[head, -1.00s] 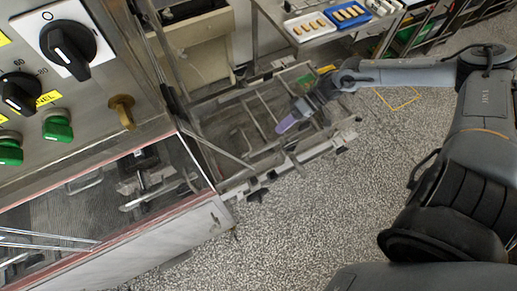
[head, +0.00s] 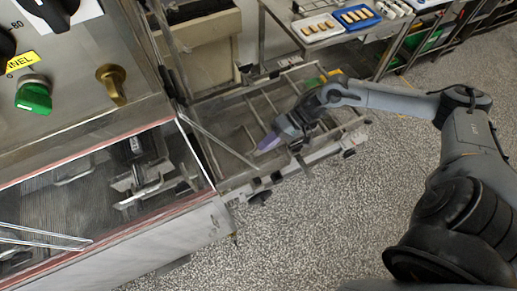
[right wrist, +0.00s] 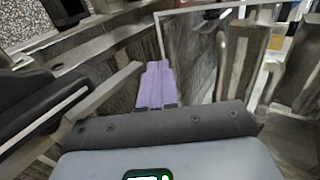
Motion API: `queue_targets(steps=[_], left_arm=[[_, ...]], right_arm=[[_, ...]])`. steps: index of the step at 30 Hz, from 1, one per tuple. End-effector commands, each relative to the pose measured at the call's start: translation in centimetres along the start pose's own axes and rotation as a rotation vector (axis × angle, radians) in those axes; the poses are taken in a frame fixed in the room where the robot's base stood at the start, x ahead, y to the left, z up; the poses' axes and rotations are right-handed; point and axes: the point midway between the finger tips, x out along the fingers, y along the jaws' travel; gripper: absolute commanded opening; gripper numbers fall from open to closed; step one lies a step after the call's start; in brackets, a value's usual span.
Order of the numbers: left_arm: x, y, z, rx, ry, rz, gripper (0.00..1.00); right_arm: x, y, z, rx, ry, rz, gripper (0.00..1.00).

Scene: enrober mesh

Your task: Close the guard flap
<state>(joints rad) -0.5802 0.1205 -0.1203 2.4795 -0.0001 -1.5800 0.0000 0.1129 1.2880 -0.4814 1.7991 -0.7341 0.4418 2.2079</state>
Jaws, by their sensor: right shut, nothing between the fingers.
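The guard flap seems to be the clear panel with a thin pale edge (head: 222,143) that slants out from the corner of the machine housing. It looks swung out, but its outline is hard to make out. A pale-edged clear panel also shows in the right wrist view, behind my fingertips. My right gripper (head: 268,143), with purple fingers, is shut and empty above the mesh conveyor frame, to the right of the panel edge. Its fingers also show in the right wrist view (right wrist: 157,85). I cannot tell whether they touch the panel. My left gripper is not in view.
The mesh conveyor frame (head: 262,105) with crossbars extends from the housing. Trays of pieces (head: 318,28) lie on a rear table.

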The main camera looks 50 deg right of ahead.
Motion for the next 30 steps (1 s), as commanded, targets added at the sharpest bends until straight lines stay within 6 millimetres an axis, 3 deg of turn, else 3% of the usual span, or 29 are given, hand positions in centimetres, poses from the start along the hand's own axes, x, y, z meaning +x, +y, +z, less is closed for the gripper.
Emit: queue_targets(steps=[9,24,30], left_arm=[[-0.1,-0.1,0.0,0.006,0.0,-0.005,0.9],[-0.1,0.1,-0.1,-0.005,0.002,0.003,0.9],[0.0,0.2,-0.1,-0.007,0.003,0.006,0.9]], right_arm=[[2.8,-0.8,0.0,-0.001,0.001,0.0,0.0],[3.4,-0.9,0.0,0.0,0.0,-0.006,0.0],[6.6,-1.8,0.1,0.003,-0.001,-0.094,0.0]])
